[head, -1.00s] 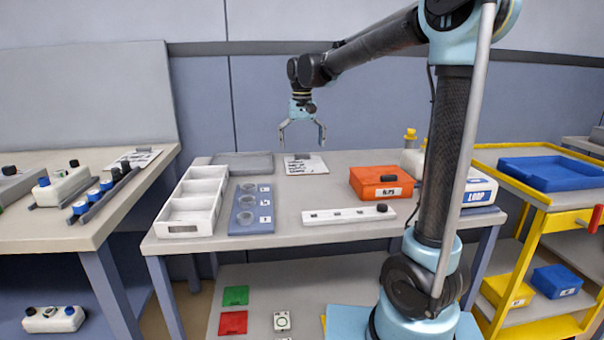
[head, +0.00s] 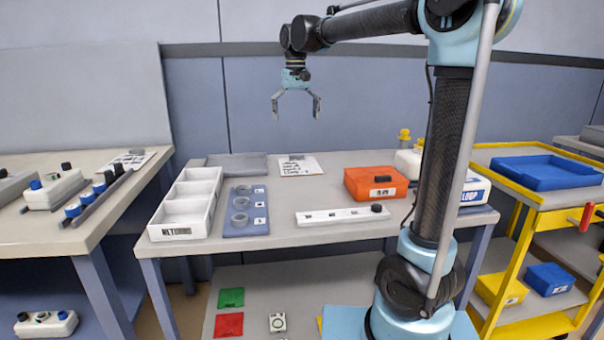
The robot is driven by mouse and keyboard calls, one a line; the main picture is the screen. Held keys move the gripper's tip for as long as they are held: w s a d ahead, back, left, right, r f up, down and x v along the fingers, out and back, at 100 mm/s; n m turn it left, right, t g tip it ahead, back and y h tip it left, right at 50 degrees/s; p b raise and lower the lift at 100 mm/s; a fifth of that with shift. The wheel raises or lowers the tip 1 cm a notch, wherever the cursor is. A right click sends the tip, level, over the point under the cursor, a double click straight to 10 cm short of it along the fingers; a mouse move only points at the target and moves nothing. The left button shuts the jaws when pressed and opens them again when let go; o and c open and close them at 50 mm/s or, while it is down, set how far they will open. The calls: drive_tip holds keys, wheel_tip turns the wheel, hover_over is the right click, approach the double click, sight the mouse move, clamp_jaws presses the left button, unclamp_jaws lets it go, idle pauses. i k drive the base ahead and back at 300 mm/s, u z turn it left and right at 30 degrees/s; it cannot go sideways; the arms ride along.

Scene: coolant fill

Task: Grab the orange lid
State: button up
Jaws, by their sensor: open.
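The orange lid (head: 376,178) shows as the orange top of a box-like item on the middle table, right of centre. It has a dark grip on top and a white label on its front. I cannot tell where the lid ends and a box body begins. My gripper (head: 296,112) hangs in the air above the back of the table, pointing down, open and empty. It is to the left of the orange lid, well above it and apart from it.
A white strip (head: 343,216) with a black knob lies in front of the orange lid. A white compartment tray (head: 186,232) and a blue-grey ring holder (head: 245,226) stand at left. A white jug (head: 408,163) is close behind the lid, near my arm's column. A yellow cart (head: 520,196) stands at right.

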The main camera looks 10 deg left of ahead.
sight(375, 173)
drive_tip(key=k, duration=1)
